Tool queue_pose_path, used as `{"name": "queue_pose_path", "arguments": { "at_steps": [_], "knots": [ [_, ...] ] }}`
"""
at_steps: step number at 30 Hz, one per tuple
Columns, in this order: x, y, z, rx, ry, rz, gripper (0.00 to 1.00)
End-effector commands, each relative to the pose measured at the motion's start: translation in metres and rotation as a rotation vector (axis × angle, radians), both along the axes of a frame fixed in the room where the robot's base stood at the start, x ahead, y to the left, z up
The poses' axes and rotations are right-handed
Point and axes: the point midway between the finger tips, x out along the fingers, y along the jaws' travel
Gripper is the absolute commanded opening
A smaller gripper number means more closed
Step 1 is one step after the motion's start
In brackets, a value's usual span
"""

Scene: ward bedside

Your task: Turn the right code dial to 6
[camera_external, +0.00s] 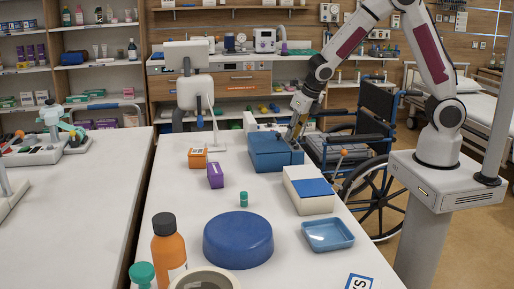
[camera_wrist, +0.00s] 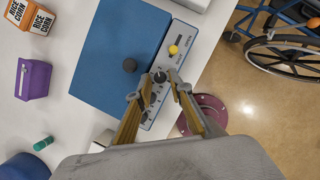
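A blue box (camera_wrist: 112,45) with a pale control panel (camera_wrist: 183,36) along one edge fills the middle of the wrist view. It also shows on the table in the external view (camera_external: 268,150). The panel bears a dark dial (camera_wrist: 160,77), a yellow knob (camera_wrist: 173,50) and more dark dials partly hidden behind my gripper's fingers. My gripper (camera_wrist: 161,80) points down at the panel, its fingertips apart on either side of the dark dial. I cannot tell whether they touch it. The dial numbers are too small to read. In the external view my gripper (camera_external: 294,138) is over the box's right side.
An orange box (camera_external: 198,158), a purple box (camera_external: 215,175) and a green-capped vial (camera_external: 244,199) stand nearby. A white box with blue top (camera_external: 310,188) sits in front. A wheelchair (camera_external: 372,140) stands beyond the table's right edge.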

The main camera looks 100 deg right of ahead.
Motion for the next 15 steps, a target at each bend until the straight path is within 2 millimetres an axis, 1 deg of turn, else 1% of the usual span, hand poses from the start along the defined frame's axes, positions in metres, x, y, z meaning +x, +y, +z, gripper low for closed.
{"name": "queue_pose_path", "arguments": {
  "at_steps": [15],
  "knots": [
    [-0.0018, -0.0015, -0.0001, 0.0, 0.0, 0.146, 0.21]
  ]
}}
